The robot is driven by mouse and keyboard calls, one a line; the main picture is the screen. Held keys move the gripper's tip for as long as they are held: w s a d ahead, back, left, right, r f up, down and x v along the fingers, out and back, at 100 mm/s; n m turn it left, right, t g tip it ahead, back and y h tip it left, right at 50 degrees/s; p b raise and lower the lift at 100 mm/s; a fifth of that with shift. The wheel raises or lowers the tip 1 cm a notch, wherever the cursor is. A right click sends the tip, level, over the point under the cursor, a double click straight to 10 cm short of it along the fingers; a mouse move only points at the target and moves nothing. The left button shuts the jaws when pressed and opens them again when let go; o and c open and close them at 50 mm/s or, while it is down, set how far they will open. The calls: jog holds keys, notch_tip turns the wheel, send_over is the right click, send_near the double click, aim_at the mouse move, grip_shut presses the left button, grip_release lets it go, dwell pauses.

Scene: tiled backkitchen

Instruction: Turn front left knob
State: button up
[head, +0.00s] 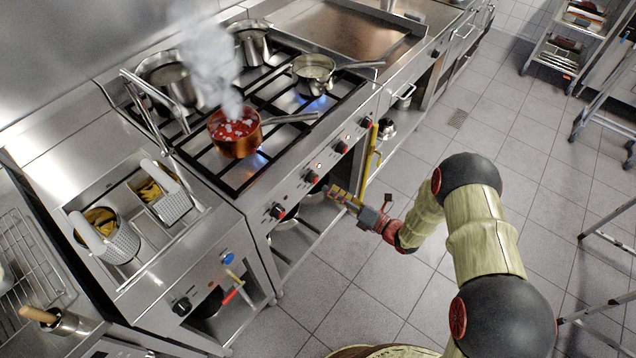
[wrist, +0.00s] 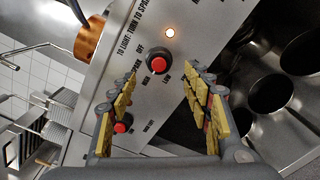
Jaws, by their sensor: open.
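The stove front (head: 325,165) carries a row of several red-and-black knobs. The leftmost knob (head: 277,211) is nearest the fryer, and the second knob (head: 312,177) is to its right, by a lit lamp. My gripper (head: 335,193) is open and empty in front of the panel, near these two knobs. In the wrist view, the second knob (wrist: 157,62) lies ahead between the spread yellow-padded fingers, apart from them. The leftmost knob (wrist: 122,124) shows lower, beside the left finger and partly hidden by it. I cannot tell the exact gap to the panel.
A steaming copper pot (head: 235,135) of red food sits on the front left burner, its handle pointing right. A steel pan (head: 314,72) stands farther right. A yellow upright bar (head: 370,153) stands by the stove front. The fryer (head: 168,268) is left. Floor before the stove is mostly clear.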

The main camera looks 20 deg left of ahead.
aim_at(312, 178)
jog(key=b+x, duration=0.1)
jog(key=x, duration=0.5)
jog(key=shift+a, duration=0.25)
jog(key=shift+c, duration=1)
jog(key=c, duration=0.9)
jog(key=shift+c, duration=0.2)
jog(key=shift+n+b, duration=0.3)
jog(key=shift+n, duration=0.1)
jog(key=n+b, duration=0.2)
jog(key=n, duration=0.9)
jog(key=shift+w+b, duration=0.15)
jog(key=shift+b, duration=0.15)
